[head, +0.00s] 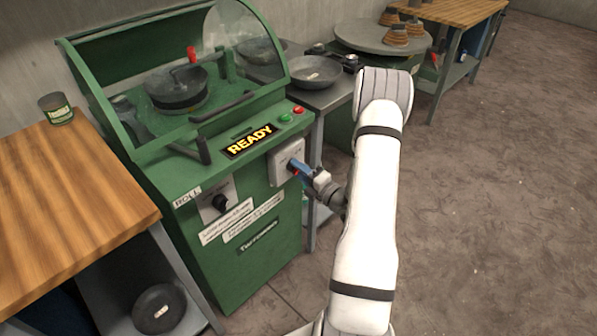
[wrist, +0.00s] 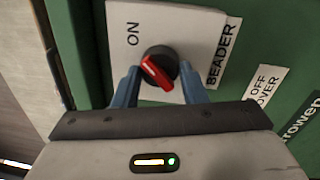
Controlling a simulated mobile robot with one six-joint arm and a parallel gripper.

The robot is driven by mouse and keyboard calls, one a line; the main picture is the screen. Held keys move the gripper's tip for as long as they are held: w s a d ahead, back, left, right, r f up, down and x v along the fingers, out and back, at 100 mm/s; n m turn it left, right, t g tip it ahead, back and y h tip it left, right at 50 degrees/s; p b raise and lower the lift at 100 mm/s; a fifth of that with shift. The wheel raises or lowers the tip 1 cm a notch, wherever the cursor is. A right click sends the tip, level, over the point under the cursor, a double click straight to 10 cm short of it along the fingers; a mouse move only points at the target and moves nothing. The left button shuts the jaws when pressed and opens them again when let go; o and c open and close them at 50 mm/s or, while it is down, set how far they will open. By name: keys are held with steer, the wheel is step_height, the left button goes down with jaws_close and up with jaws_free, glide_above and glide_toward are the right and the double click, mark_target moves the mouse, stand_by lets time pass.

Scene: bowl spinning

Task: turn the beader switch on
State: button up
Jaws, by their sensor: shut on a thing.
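The beader switch (wrist: 158,68) is a round black knob with a red bar on a white plate (wrist: 190,25) on the green machine's front. In the wrist view the red bar lies diagonally, from upper left to lower right. "ON" is printed to the knob's left and "BEADER" runs along the plate's right edge. My gripper (wrist: 160,76) has its blue fingers on either side of the knob, shut on it. In the head view my gripper (head: 297,168) reaches the plate (head: 286,151) from the right and hides most of the knob.
The green machine (head: 256,265) shows a lit "READY" display (head: 251,141), green and red buttons, and a "ROLL" knob (head: 220,202) to the left. A wooden table (head: 75,200) stands left. Floor at right is clear.

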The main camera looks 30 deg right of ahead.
steer(key=shift+f, duration=0.1)
steer(key=o, duration=1)
steer(key=shift+c, duration=0.2)
steer(key=v, duration=0.7)
steer(key=shift+s+d, duration=0.15)
steer(key=shift+s, duration=0.2)
